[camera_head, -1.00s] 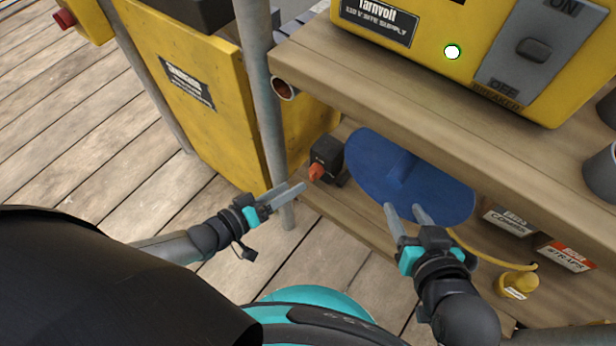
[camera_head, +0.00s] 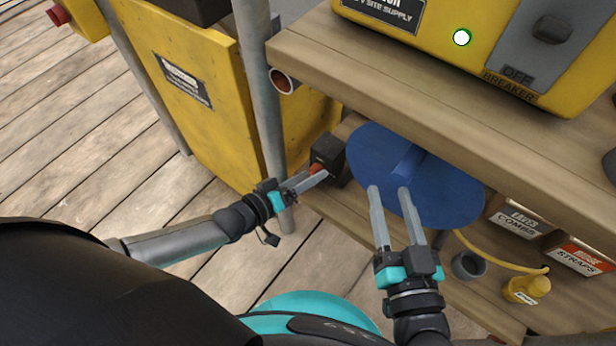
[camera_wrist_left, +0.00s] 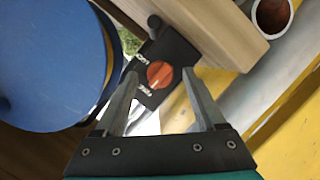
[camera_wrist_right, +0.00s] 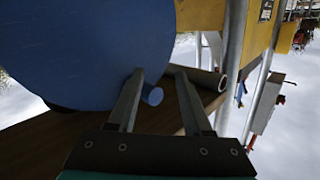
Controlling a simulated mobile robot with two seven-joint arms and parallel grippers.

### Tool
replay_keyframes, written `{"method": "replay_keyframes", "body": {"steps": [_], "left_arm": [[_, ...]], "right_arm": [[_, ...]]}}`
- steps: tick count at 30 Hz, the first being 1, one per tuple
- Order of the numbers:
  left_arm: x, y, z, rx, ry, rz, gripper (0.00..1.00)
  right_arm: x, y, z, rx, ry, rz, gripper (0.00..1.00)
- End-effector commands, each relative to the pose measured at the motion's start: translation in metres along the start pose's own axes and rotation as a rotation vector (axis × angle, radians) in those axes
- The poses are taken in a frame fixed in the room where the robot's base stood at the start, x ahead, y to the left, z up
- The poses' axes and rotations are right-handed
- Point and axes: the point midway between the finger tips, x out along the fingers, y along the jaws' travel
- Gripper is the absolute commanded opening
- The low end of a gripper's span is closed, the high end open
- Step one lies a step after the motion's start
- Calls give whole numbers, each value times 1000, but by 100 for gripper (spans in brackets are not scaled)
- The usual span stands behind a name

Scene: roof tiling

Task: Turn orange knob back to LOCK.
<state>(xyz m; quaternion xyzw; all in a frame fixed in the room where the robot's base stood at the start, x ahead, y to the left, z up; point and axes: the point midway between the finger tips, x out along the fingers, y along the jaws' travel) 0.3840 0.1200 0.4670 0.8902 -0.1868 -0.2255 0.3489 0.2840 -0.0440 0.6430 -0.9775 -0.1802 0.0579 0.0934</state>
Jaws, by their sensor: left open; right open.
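The orange knob (camera_wrist_left: 160,74) sits on a small black box (camera_wrist_left: 172,50) with white lettering either side of it, too small to read. In the head view the knob (camera_head: 316,168) is partly hidden by my left gripper (camera_head: 314,180). In the left wrist view my left gripper (camera_wrist_left: 163,98) is open, with its fingers on either side of the knob; I cannot tell whether they touch it. My right gripper (camera_head: 389,192) is open in front of a blue disc (camera_head: 450,190) with a blue bar handle (camera_head: 408,160). In the right wrist view the handle's end (camera_wrist_right: 152,95) shows between its fingers.
A wooden shelf (camera_head: 440,100) overhangs the disc and box, carrying a yellow power supply (camera_head: 462,62). A metal pole (camera_head: 262,100) stands left of the box. Bins labelled Combs (camera_head: 517,222) and Straps (camera_head: 583,258) lie to the right.

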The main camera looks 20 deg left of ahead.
Motion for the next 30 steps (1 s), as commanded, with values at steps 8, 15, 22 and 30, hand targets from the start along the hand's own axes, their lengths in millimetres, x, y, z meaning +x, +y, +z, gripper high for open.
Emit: {"method": "replay_keyframes", "body": {"steps": [8, 15, 22, 30], "left_arm": [[3, 0, 0, 0, -1, 0, 72], [3, 0, 0, 0, -1, 0, 62], [3, 0, 0, 0, 0, 0, 36], [3, 0, 0, 0, 0, 0, 6]], "right_arm": [[-1, -2, -2, 6, 25, -4, 50], [-1, -2, -1, 6, 24, -3, 50], [-1, -2, -1, 6, 23, -3, 50], [-1, -2, -1, 6, 22, -3, 50]]}}
